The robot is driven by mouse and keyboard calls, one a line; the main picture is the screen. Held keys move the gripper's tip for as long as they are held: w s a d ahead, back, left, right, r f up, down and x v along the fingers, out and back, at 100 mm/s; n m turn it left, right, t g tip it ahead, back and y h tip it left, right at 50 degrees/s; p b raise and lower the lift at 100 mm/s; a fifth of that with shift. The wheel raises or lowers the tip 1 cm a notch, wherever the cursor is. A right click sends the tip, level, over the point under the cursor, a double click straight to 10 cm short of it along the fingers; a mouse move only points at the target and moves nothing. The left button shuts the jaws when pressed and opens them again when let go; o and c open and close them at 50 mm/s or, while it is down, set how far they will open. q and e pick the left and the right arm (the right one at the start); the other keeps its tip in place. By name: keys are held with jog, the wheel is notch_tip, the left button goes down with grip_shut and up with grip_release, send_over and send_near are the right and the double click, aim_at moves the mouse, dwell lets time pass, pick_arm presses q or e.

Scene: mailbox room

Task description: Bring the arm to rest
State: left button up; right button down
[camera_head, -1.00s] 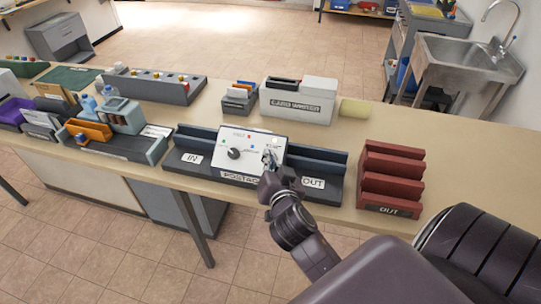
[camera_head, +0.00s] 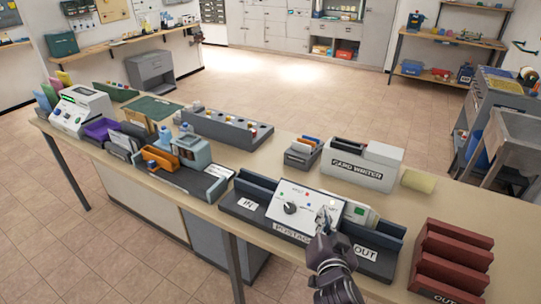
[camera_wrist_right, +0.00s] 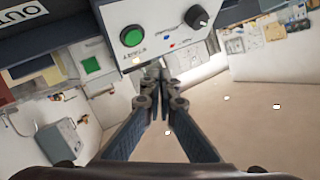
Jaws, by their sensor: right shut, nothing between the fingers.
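My right gripper (camera_head: 324,218) is shut and empty. In the head view it is in front of the right side of the postage machine (camera_head: 284,222), a white sloped panel with a dark knob, between trays labelled IN and OUT. In the right wrist view the two fingers (camera_wrist_right: 163,75) meet just below the panel (camera_wrist_right: 165,30), which shows a green button (camera_wrist_right: 132,36) and the black knob. I cannot tell whether the fingertips touch the panel. My left gripper is not in view.
The card writer (camera_head: 362,167) stands behind the machine, and a dark red OUT rack (camera_head: 452,258) stands to the right. Open floor lies beyond the table.

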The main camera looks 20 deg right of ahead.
jog(key=s+a+f+n+g+y, duration=0.3)
jog(key=s+a+f+n+g, duration=0.4)
jog(key=s, duration=0.5)
jog(key=s+a+f+n+g+y, duration=0.3)
jog(key=s+a+f+n, duration=0.15)
jog(key=s+f, duration=0.55)
notch_tip(320, 180, down, 26)
jog(key=s+r+g+b, duration=0.1)
jog(key=s+g+b, duration=0.1)
jog(key=s, duration=0.1)
jog(key=s+d+f+b, duration=0.1)
jog(key=s+f, duration=0.7)
jog(key=f, duration=0.1)
jog(key=s+d+f+b, duration=0.1)
jog(key=s+d+f, duration=0.1)
jog(key=s+f, duration=0.7)
jog(key=shift+s+d+f+n+g, duration=0.25)
jog(key=shift+f+n+g, duration=0.15)
jog(key=shift+f, duration=0.25)
